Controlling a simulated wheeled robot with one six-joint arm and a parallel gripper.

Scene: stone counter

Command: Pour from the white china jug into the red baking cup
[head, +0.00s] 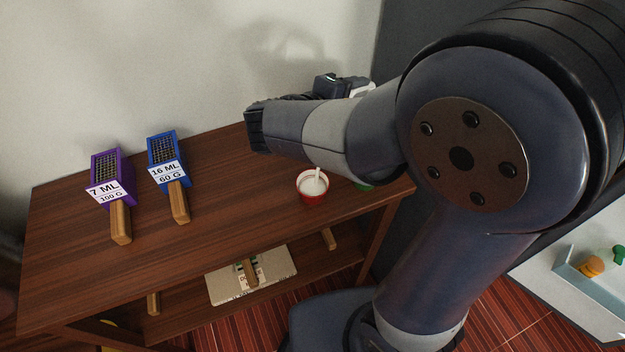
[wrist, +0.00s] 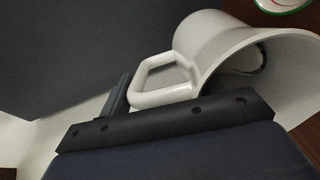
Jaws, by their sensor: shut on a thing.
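The white china jug (wrist: 215,45) fills the right of the wrist view, tilted, with its wide mouth facing right. My gripper (wrist: 128,100) is shut on its handle (wrist: 148,72). The jug's contents are not clear to see. In the head view my arm hides most of the gripper and jug. The red baking cup (head: 312,197) stands upright on the wooden table, with white inside. A thin white streak (head: 318,173) shows at its mouth; I cannot tell whether it is a stream or a solid thing.
A green item (head: 363,186) sits right of the cup, partly behind my arm. A purple box (head: 112,175) and a blue box (head: 162,150), both labelled with wooden handles, stand left on the table (head: 225,215). A board (head: 222,288) lies on the lower shelf.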

